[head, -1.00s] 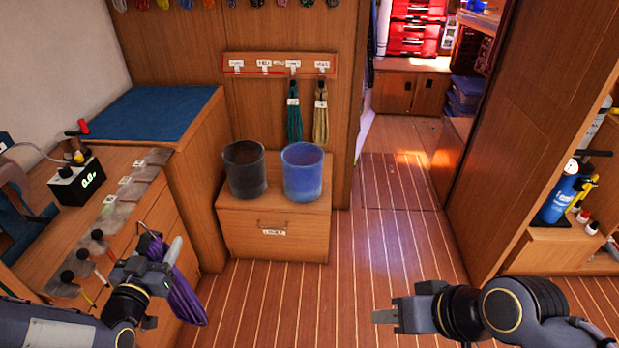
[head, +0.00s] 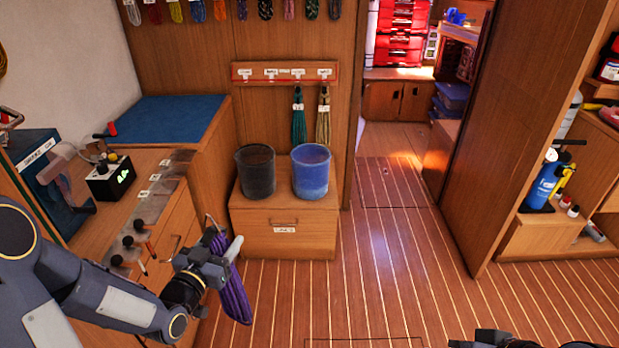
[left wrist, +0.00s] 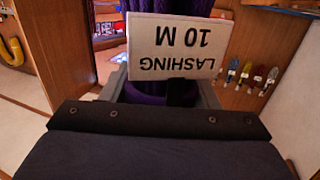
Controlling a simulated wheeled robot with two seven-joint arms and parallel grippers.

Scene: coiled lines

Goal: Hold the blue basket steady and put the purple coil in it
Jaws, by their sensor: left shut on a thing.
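The blue basket (head: 310,172) stands upright on a low wooden locker, beside a black basket. It looks empty from here. My left gripper (head: 217,262) is shut on the purple coil (head: 234,290), which hangs down from it, left of the locker and lower than the baskets. In the left wrist view the purple coil (left wrist: 150,88) is between the fingers, with a white tag (left wrist: 175,47) reading "LASHING 10 M". My right gripper (head: 490,338) shows only at the bottom edge; its fingers are cut off. Nothing touches the blue basket.
The black basket (head: 255,172) stands just left of the blue one on the locker (head: 285,235). A teal coil (head: 298,120) and a tan coil (head: 323,118) hang from a rack above. A workbench (head: 150,205) with tools is at left. The floor (head: 400,270) to the right is clear.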

